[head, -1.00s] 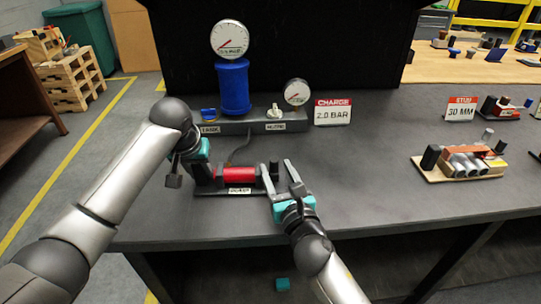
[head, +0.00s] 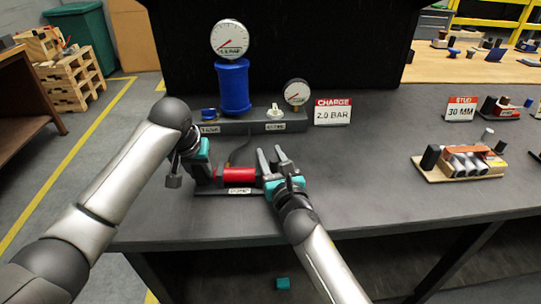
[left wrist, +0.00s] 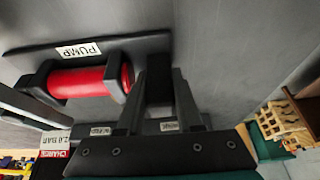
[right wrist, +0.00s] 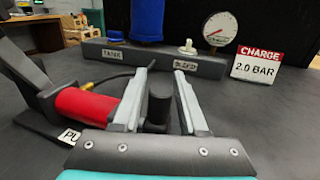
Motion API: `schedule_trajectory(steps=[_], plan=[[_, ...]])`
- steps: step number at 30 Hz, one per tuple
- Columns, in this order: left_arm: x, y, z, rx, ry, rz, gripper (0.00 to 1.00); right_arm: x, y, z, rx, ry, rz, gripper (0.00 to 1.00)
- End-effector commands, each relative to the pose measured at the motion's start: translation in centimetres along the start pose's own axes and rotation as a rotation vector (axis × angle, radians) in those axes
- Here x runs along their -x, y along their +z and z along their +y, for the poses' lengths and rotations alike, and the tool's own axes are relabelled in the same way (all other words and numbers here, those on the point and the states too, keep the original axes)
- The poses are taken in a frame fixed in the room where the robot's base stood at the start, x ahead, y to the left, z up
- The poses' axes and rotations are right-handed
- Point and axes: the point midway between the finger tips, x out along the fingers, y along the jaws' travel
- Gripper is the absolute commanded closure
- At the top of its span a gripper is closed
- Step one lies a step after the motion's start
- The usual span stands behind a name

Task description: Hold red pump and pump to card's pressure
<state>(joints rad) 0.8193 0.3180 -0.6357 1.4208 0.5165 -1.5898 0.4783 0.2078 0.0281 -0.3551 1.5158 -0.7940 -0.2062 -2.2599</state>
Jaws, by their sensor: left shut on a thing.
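The red pump (head: 238,174) lies on a black base between black end blocks. It also shows in the left wrist view (left wrist: 80,81) and the right wrist view (right wrist: 85,104). My left gripper (head: 203,172) is shut on a black block at the pump's left end, seen between its fingers in the left wrist view (left wrist: 158,72). My right gripper (right wrist: 164,72) is open, its fingers on either side of the upright black pump handle (right wrist: 158,103). The charge card (head: 332,112) reads 2.0 BAR. The large gauge (head: 231,39) has a red needle; its readout is too small to read.
A blue tank (head: 233,88) stands on a grey manifold with a smaller gauge (head: 297,92) and a light-coloured valve knob (head: 275,112). A hose runs from pump to manifold. A stud card (head: 461,108) and a wooden fixture (head: 462,170) stand to the right.

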Motion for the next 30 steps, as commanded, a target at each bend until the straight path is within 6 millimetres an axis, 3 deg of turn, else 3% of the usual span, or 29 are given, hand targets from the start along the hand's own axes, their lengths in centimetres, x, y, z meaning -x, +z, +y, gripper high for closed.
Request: schedule_trajectory(steps=[1,11,30], plan=[[-0.49,0.59,-0.04,0.0,-0.003,-0.017,1.0,0.01,-0.04,0.0,0.0,0.0,0.0,0.65],[-0.48,0.59,-0.04,0.0,-0.003,-0.017,1.0,0.03,-0.05,0.0,0.0,0.0,0.0,1.0],[-0.49,0.58,-0.04,0.0,-0.003,-0.017,1.0,0.04,-0.07,0.01,0.001,0.0,0.001,1.0]])
